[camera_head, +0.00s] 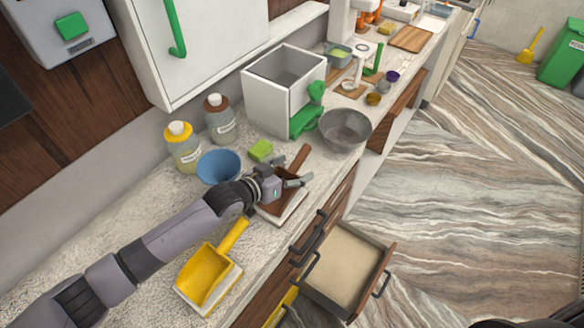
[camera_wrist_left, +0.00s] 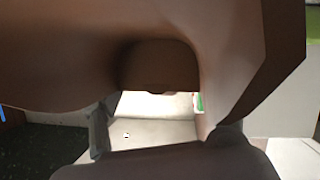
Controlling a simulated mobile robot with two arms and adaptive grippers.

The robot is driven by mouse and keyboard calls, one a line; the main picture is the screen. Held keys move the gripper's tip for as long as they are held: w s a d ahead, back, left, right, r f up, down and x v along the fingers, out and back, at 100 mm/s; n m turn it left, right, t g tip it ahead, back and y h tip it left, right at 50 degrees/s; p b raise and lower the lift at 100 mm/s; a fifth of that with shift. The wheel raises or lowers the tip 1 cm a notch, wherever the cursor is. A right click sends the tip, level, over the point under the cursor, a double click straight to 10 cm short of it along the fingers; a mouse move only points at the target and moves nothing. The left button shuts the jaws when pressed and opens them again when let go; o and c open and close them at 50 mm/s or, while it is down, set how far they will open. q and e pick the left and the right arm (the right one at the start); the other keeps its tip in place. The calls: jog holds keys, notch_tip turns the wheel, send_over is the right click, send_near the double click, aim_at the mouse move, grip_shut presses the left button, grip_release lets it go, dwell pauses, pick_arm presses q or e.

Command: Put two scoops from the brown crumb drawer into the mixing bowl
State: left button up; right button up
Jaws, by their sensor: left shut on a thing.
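My left gripper (camera_head: 299,182) is shut on a brown scoop (camera_head: 278,206), which is over a white rest on the counter. The scoop's handle (camera_head: 299,158) points up and away from me. In the left wrist view the brown scoop (camera_wrist_left: 225,60) fills the upper part, close to the camera. A grey metal mixing bowl (camera_head: 345,130) stands on the counter beyond the gripper, near the front edge. An open drawer (camera_head: 388,262) below the counter holds a pale tan fill (camera_head: 342,260). My right gripper is not in view.
A yellow scoop (camera_head: 204,275) lies on a white rest nearer me. A blue bowl (camera_head: 218,167), a green sponge (camera_head: 261,150) and two bottles (camera_head: 183,147) stand behind the gripper. A white box (camera_head: 262,105) with a green tap stands behind the metal bowl.

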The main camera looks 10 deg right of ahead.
pick_arm(q)
jog(key=shift+f, duration=0.2)
jog(key=o, duration=1.1)
jog(key=shift+c, duration=0.2)
jog(key=shift+a, duration=0.1)
